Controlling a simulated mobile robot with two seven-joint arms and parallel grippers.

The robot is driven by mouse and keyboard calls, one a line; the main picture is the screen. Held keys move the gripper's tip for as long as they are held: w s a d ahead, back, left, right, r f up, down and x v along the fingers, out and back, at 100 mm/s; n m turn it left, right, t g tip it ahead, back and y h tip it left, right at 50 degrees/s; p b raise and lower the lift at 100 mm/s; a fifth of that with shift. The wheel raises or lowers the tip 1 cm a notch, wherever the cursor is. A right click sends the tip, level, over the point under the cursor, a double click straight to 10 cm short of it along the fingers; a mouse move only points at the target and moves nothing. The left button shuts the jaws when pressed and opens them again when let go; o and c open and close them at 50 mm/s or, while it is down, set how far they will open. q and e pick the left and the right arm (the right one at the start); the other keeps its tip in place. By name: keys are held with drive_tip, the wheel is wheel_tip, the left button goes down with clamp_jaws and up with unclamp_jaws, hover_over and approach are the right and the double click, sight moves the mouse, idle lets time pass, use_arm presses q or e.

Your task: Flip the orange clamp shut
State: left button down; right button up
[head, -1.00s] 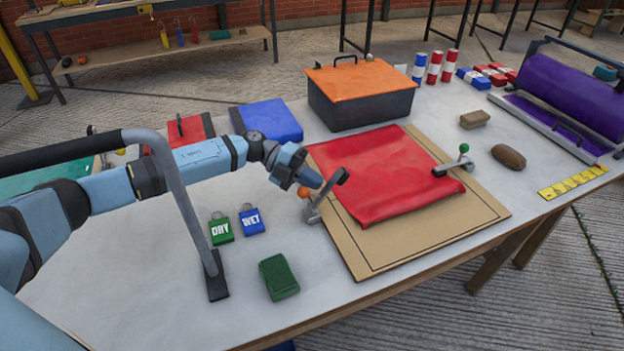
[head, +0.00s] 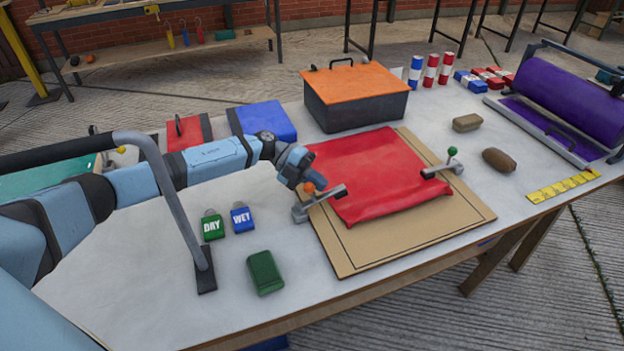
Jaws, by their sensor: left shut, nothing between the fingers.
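The orange clamp (head: 302,211) is a grey metal toggle clamp with an orange ball knob (head: 309,188), at the left edge of the tan board (head: 354,257). Its bar lies low, and its black pad (head: 339,192) reaches over the left edge of the red sheet (head: 375,165). Whether the pad presses on the sheet is hard to tell. My left gripper (head: 304,178) is shut and empty, right by the orange knob; it seems to touch it. A second clamp with a green knob (head: 452,152) has its bar low over the sheet's right side.
A black box with an orange lid (head: 354,112) stands behind the board. Green DRY (head: 213,226) and blue WET (head: 243,218) tags and a green block (head: 265,272) lie left of the board. A grey frame bar (head: 172,200) rises near my left arm.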

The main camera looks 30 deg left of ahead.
sight(329, 192)
use_arm(q)
drive_tip(key=shift+w+d+p, duration=0.15)
drive_tip(key=shift+w+p, duration=0.1)
drive_tip(key=shift+p, duration=0.25)
drive_tip(key=shift+w+d+f+n+y+p, duration=0.1)
drive_tip(key=shift+f+n+y+p, duration=0.1)
drive_tip(key=shift+n+y+p, duration=0.15)
drive_tip(key=shift+w+d+f+b, duration=0.15)
drive_tip(key=shift+w+f, duration=0.05)
drive_tip(key=shift+f, duration=0.4)
drive_tip(key=shift+w+d+f+b, duration=0.15)
drive_tip(key=shift+f, duration=0.4)
drive_tip(key=v, duration=0.7)
drive_tip(key=shift+w+a+r, duration=0.15)
drive_tip(key=shift+a, duration=0.05)
